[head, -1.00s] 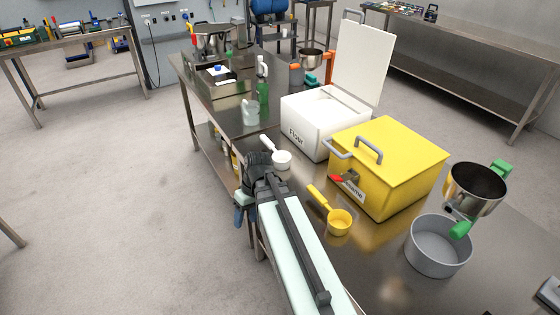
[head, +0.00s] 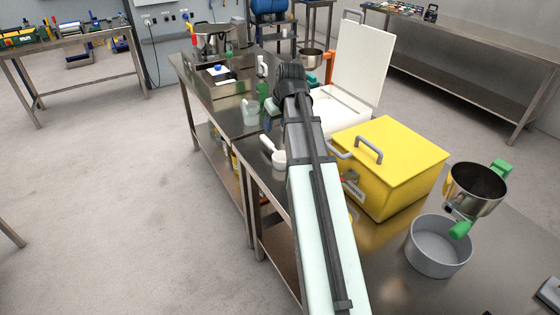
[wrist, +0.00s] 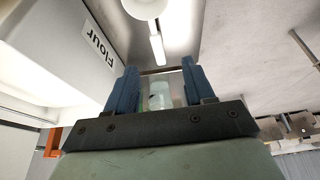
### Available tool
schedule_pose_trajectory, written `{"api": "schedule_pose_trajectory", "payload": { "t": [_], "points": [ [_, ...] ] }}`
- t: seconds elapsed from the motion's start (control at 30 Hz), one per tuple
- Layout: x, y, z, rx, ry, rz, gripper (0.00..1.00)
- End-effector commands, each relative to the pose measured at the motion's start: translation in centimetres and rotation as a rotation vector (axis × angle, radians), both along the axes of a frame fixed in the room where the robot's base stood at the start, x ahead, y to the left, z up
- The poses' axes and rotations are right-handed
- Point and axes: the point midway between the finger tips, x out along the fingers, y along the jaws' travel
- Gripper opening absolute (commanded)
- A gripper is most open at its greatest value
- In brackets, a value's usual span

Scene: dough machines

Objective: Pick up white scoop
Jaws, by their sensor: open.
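The white scoop (head: 267,143) lies on the steel table beside the flour box, its handle pointing to the back left. My arm partly hides its bowl in the head view. In the wrist view the scoop's bowl (wrist: 147,8) and handle (wrist: 157,48) show at the top, beyond the fingertips. My gripper (wrist: 158,67) is open, with blue fingers apart and nothing held between them. In the head view my gripper (head: 272,113) is raised beyond the scoop, left of the flour box, and apart from the scoop.
The open white flour box (head: 338,108) and the closed yellow box (head: 400,160) stand to the right. A translucent jug (head: 250,114) and a green bottle (head: 263,92) stand farther back. A grey pot (head: 438,246) is at front right. Open floor lies to the left.

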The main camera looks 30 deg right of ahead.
Motion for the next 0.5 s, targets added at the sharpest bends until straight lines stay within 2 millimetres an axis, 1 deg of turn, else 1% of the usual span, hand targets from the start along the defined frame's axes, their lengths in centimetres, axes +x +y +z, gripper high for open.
{"api": "schedule_pose_trajectory", "payload": {
  "t": [0.13, 0.5],
  "points": [
    [0.6, -0.2, -1.1, -0.002, -0.001, -0.003, 0.53],
    [2.5, -0.1, -5.8, -0.001, 0.000, -0.002, 0.53]
  ]
}}
